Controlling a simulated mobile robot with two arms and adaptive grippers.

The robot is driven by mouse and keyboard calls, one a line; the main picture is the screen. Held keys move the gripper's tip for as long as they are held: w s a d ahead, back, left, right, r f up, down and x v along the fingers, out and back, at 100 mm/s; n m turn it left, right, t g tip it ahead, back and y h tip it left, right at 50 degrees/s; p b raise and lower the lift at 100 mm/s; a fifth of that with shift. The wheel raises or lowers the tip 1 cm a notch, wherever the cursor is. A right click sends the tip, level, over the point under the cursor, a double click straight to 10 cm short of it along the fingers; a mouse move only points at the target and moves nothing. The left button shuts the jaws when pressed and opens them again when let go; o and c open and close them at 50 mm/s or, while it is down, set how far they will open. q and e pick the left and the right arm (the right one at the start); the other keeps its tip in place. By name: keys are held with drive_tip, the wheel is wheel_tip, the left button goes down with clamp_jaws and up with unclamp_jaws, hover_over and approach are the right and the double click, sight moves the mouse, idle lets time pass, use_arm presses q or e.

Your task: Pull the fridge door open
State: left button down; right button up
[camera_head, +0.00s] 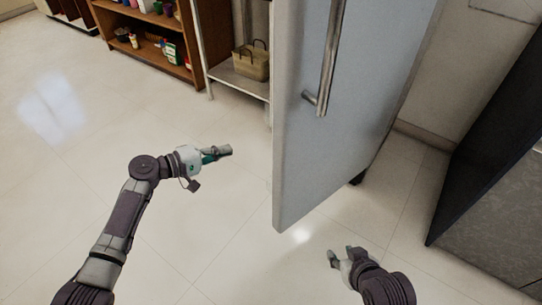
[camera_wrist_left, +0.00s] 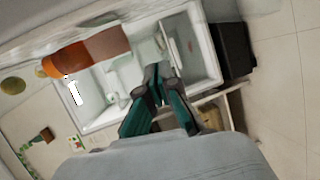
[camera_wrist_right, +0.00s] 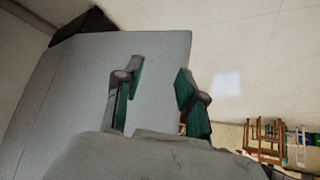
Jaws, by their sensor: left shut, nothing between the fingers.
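The pale blue-grey fridge door (camera_head: 345,110) stands upright right of centre in the head view. Its long metal handle (camera_head: 329,60) is on the face turned toward the right. My left gripper (camera_head: 229,150) is shut and empty, left of the door and apart from the handle. Its closed fingertips (camera_wrist_left: 157,72) show in the left wrist view before a white open compartment (camera_wrist_left: 205,50). My right gripper (camera_head: 340,256) is open and empty, below the handle and in front of the door's lower edge. In the right wrist view its fingers (camera_wrist_right: 157,85) are spread before a pale panel.
A wooden shelf (camera_head: 140,37) with small items and a white rack (camera_head: 240,83) with a basket (camera_head: 251,62) stand at the back. A dark cabinet (camera_head: 500,170) is at the right. The pale floor (camera_head: 60,190) on the left is clear.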

sight(272, 131)
use_arm(q)
wheel_tip(272, 131, up, 7)
drive_tip(key=d+m+h+b, duration=0.2)
drive_tip(key=h, duration=0.1)
drive_tip(key=shift+g, duration=0.4)
drive_tip(key=shift+d+r, duration=0.2)
drive_tip(key=shift+d, duration=5.45)
use_arm(e)
wheel_tip(272, 131, up, 6)
drive_tip(key=w+t, duration=0.1)
drive_tip(key=t, duration=0.2)
drive_tip(key=shift+w+a+f+y, duration=0.15)
drive_tip(key=shift+w+a+y, duration=0.15)
drive_tip(key=shift+w+a, duration=0.1)
drive_tip(key=shift+s, duration=0.1)
